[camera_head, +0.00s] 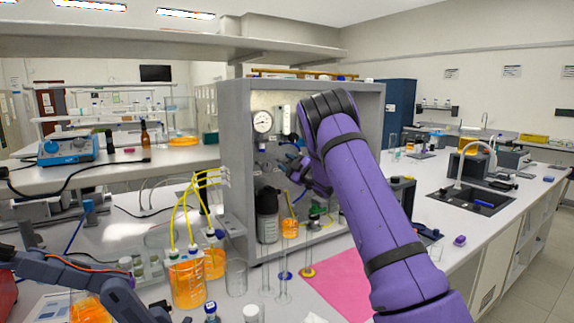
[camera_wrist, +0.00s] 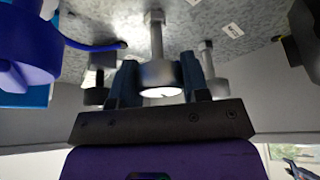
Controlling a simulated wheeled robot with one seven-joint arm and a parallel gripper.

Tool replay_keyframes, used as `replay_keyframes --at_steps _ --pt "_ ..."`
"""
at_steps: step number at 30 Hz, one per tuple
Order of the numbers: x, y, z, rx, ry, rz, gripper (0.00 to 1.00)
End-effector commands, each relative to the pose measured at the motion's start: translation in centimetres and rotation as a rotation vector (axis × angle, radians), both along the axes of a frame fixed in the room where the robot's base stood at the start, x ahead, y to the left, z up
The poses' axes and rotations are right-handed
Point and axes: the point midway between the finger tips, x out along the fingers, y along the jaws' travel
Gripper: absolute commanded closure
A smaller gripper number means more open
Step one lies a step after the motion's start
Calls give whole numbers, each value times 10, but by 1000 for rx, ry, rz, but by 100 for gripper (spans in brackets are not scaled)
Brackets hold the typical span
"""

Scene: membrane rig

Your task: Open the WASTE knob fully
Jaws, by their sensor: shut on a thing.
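In the wrist view my gripper (camera_wrist: 159,82) has its two dark fingers on either side of a grey round knob (camera_wrist: 158,74) on a stem from the speckled metal panel (camera_wrist: 185,18). It is shut on this knob. The labels are too small or turned to read, so I cannot tell from them whether it is the WASTE knob. In the head view my purple arm reaches into the grey cabinet (camera_head: 237,130), and my gripper (camera_head: 297,168) is at the panel, hiding the knob it holds.
Another grey knob (camera_wrist: 208,72) is close by on the right, and a dark one (camera_wrist: 97,94) on the left. A round gauge (camera_head: 262,122) is on the panel. A dark bottle (camera_head: 267,215) and an orange beaker (camera_head: 290,228) stand below. Glass cylinders stand in front.

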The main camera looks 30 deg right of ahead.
Motion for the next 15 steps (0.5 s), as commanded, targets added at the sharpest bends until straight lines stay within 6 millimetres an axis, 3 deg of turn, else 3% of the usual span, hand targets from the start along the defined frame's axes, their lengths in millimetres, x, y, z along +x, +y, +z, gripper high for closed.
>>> replay_keyframes --at_steps 15 --pt "0 1 -1 -491 -16 1 82"
